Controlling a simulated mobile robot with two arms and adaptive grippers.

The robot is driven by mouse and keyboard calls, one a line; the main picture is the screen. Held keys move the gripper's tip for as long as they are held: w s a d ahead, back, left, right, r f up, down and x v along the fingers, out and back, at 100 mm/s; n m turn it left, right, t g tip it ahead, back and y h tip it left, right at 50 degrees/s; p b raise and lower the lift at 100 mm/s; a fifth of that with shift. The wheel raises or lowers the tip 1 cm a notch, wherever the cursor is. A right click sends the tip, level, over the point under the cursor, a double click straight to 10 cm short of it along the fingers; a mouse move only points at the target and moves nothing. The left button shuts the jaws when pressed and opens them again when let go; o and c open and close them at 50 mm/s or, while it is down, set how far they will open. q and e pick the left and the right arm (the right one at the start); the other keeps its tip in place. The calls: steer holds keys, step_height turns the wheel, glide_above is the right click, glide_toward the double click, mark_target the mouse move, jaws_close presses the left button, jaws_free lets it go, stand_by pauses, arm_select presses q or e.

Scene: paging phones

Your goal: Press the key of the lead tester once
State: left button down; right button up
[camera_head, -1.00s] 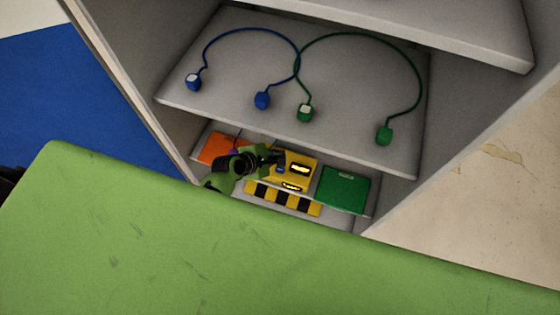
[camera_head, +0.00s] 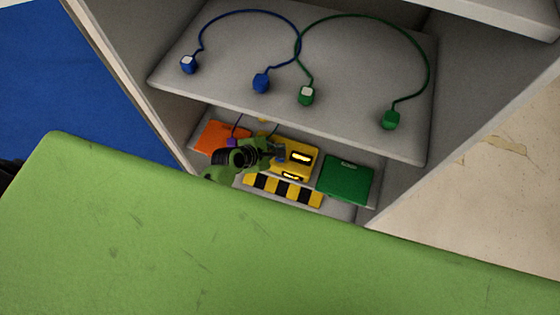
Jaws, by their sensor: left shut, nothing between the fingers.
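The lead tester looks to be the yellow device (camera_head: 309,147) on the lower shelf, with two lit displays on its face. My left gripper (camera_head: 277,153), dark and green, is shut and empty. It reaches in from the left, and its tip overlaps the left part of the yellow device. A small blue patch shows right by the fingertips; I cannot tell whether it is the key or whether the tip touches it. The gripper hides part of the device's left side. My right gripper is not in view.
A yellow-black striped strip (camera_head: 284,189) lies in front of the tester. An orange panel (camera_head: 212,138), a purple plug (camera_head: 232,142) and a green panel (camera_head: 345,180) flank it. A blue lead (camera_head: 246,12) and green lead (camera_head: 426,62) lie on the shelf above (camera_head: 345,60). A green surface (camera_head: 220,250) fills the foreground.

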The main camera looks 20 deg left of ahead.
mark_target(279, 160)
arm_select(q)
step_height(279, 160, down, 4)
steer(key=b, duration=0.2)
steer(key=shift+r+b, duration=0.1)
steer(key=shift+b, duration=0.2)
steer(key=shift+f, duration=0.45)
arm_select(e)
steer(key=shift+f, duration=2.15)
arm_select(q)
steer(key=shift+f+b, duration=0.15)
steer(key=shift+b, duration=0.15)
steer(key=shift+f, duration=0.25)
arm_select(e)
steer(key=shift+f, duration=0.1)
arm_select(q)
steer(key=shift+f+b, duration=0.35)
steer(key=shift+f, duration=0.15)
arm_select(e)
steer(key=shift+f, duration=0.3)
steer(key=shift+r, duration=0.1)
arm_select(q)
steer(key=shift+r+p, duration=0.9)
steer(key=shift+p, duration=0.2)
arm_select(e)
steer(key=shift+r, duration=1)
